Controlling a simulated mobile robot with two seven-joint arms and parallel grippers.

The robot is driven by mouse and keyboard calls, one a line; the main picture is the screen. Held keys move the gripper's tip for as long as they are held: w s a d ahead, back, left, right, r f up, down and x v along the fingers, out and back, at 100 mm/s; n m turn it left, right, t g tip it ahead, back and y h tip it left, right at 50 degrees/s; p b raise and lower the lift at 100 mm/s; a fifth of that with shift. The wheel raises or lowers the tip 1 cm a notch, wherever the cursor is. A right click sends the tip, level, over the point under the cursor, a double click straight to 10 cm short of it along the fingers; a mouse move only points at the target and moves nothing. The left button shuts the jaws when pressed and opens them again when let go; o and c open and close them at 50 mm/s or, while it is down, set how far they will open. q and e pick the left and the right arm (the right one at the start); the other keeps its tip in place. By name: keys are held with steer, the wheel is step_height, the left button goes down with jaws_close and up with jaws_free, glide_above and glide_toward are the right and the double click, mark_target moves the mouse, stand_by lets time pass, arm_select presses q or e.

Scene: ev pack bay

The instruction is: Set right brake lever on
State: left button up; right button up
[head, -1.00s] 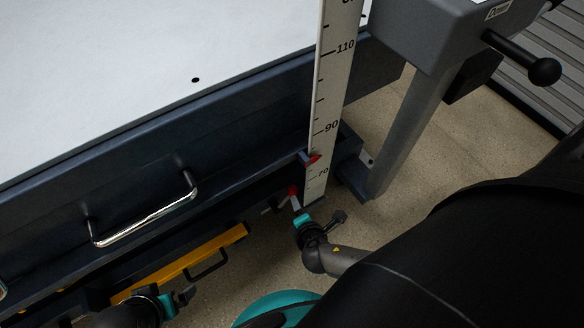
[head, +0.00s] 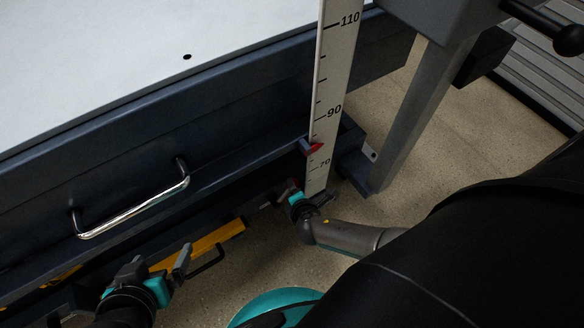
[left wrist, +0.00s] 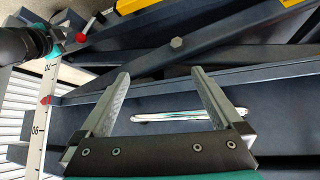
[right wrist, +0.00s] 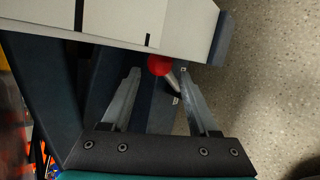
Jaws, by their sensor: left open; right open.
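The brake lever is a metal rod with a red ball knob (right wrist: 158,65). In the right wrist view the knob shows between the fingertips of my right gripper (right wrist: 159,72), which is open; I cannot tell whether they touch it. In the head view my right gripper (head: 310,192) is low by the foot of the scale and mostly hides the lever. The red knob also shows in the left wrist view (left wrist: 80,37), beside my right gripper. My left gripper (head: 160,255) is open and empty, low in front of the cart side; its fingers also show in the left wrist view (left wrist: 160,75).
A white-topped dark cart (head: 225,130) has a chrome handle (head: 135,211) on its side. An upright scale (head: 331,90) with a red pointer (head: 314,148) stands at its corner. A grey post (head: 410,115) is to the right. A yellow bar (head: 212,240) lies low. Open floor is at the right.

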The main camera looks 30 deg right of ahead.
mark_target(286, 194)
steer(key=shift+b+x, duration=1.25)
steer(key=shift+x, duration=0.65)
steer(key=shift+w+d+f+b, duration=0.1)
steer(key=shift+w+f+b, duration=0.35)
steer(key=shift+f+b, duration=0.15)
arm_select(q)
steer(key=w+d+r+t+h, duration=0.1)
steer(key=d+r+t+h, duration=0.2)
steer(key=d+t, duration=0.4)
steer(key=shift+r+n+t+h+b, duration=0.2)
steer(key=shift+n+t+h+b, duration=0.2)
steer(key=shift+t+h, duration=0.1)
arm_select(e)
steer(key=shift+w+d+f, duration=0.15)
steer(key=shift+w+f, duration=0.2)
steer(key=shift+w, duration=0.15)
steer(key=shift+c, duration=0.2)
jaws_close()
